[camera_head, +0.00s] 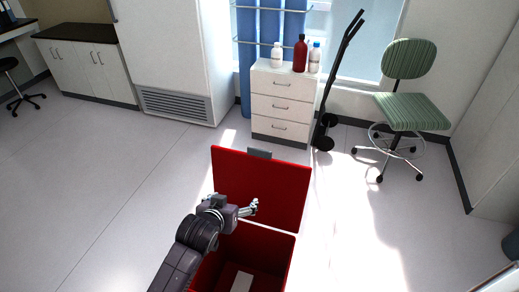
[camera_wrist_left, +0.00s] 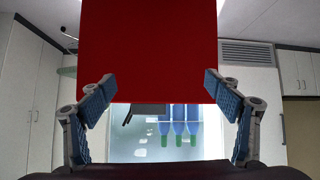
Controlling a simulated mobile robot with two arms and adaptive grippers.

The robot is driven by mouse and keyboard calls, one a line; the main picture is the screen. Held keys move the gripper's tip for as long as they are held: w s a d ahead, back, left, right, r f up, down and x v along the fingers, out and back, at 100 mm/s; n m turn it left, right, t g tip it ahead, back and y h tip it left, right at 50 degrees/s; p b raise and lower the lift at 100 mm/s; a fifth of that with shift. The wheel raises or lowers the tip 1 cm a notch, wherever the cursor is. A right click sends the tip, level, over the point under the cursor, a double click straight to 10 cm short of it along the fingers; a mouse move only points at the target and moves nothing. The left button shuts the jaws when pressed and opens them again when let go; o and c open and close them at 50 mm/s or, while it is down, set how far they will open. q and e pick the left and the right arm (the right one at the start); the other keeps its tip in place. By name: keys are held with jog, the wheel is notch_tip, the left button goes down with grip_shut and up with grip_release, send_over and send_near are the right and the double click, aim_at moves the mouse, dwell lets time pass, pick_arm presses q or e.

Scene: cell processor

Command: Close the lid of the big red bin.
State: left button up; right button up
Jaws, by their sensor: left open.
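The big red bin (camera_head: 278,252) stands in front of me, with a white item (camera_head: 241,282) inside it. Its red lid (camera_head: 270,187) stands up, open, at the bin's far side. My left gripper (camera_head: 254,207) is in front of the lid, above the bin's opening. In the left wrist view the lid (camera_wrist_left: 148,50) fills the upper middle, and the open, empty gripper (camera_wrist_left: 160,100) has its fingers spread to either side. I cannot tell whether the gripper touches the lid. My right gripper does not show.
A white drawer cabinet (camera_head: 281,105) with several bottles stands behind the bin. A black hand truck (camera_head: 328,110) and a green chair (camera_head: 411,100) are at the back right. The floor (camera_head: 90,190) left of the bin is clear.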

aim_at(259, 150)
pick_arm(q)
jog(key=w+d+r+m+t+h, duration=0.1)
jog(key=w+d+r, duration=0.2)
jog(key=w, duration=0.3)
jog(key=w+d+r+t+h, duration=0.1)
jog(key=w+d+r, duration=0.2)
jog(key=w+r, duration=0.15)
jog(key=shift+t, duration=0.3)
jog(key=shift+x, duration=4.35)
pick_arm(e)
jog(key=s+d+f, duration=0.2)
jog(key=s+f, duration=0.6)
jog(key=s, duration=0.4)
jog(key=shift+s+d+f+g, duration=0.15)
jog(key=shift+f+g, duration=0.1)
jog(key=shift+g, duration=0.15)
pick_arm(q)
jog(key=shift+f+m, duration=0.15)
jog(key=shift+m, duration=0.15)
jog(key=shift+c, duration=0.5)
jog(key=c, duration=1.6)
jog(key=shift+s, duration=0.1)
jog(key=shift+c, duration=0.2)
jog(key=shift+s+a, duration=0.1)
